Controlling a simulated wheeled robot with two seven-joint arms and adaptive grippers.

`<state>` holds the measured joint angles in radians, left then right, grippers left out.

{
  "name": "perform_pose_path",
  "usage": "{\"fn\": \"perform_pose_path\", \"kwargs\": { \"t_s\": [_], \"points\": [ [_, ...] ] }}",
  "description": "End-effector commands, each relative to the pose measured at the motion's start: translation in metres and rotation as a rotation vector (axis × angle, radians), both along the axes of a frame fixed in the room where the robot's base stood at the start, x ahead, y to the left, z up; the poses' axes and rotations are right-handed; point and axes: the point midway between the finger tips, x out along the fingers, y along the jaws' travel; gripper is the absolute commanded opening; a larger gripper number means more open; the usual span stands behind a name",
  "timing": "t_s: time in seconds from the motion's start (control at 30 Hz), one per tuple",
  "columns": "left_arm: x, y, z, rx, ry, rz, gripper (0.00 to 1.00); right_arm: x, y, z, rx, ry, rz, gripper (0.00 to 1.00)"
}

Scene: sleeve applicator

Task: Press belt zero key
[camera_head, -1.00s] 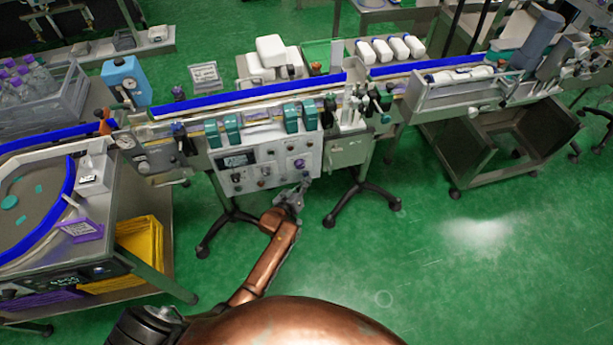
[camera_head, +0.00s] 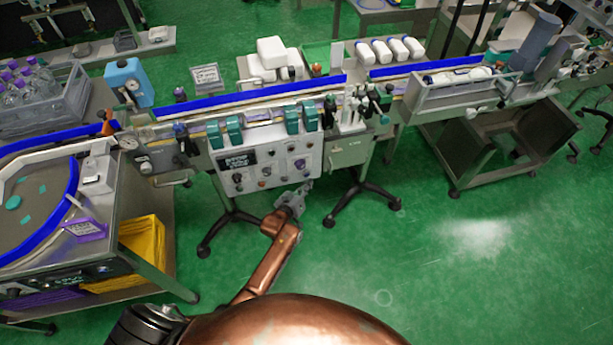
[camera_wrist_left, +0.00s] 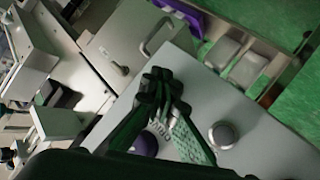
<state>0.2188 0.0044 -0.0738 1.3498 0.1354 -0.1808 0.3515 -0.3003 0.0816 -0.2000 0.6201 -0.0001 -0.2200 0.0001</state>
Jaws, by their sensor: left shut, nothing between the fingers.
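The control panel (camera_head: 282,177) is a light grey box on the conveyor's front, with a dark display (camera_head: 237,161), several small knobs and buttons, and a purple knob (camera_head: 300,164). I cannot read which control is the belt zero key. My left gripper (camera_head: 304,188) is shut and empty, at the panel's lower right edge. In the left wrist view, its fingertips (camera_wrist_left: 160,78) lie over the grey panel face, partly covering printed lettering. The purple knob (camera_wrist_left: 145,143) shows beside the fingers, and a grey round knob (camera_wrist_left: 222,135) to their right. Contact cannot be told. My right gripper is out of view.
Teal clamps (camera_head: 226,132) and a blue-edged conveyor (camera_head: 250,96) run above the panel. A round-topped table (camera_head: 30,180) stands at the left, with a yellow crate (camera_head: 142,253) below. A stand's black legs (camera_head: 365,195) are right of the gripper. Green floor in front is clear.

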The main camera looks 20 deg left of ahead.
Motion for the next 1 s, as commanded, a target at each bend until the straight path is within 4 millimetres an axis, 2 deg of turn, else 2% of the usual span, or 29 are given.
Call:
{"fn": "perform_pose_path", "kwargs": {
  "t_s": [0.37,0.83,1.0],
  "points": [
    [-0.003,-0.002,-0.001,-0.001,0.001,0.000,0.00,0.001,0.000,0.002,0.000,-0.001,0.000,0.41],
    [-0.037,-0.025,0.001,-0.002,0.002,0.000,0.00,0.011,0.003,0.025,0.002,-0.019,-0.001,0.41],
    [-0.042,-0.029,0.000,0.000,0.000,0.000,0.00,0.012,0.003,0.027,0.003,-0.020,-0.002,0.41]
  ]
}}
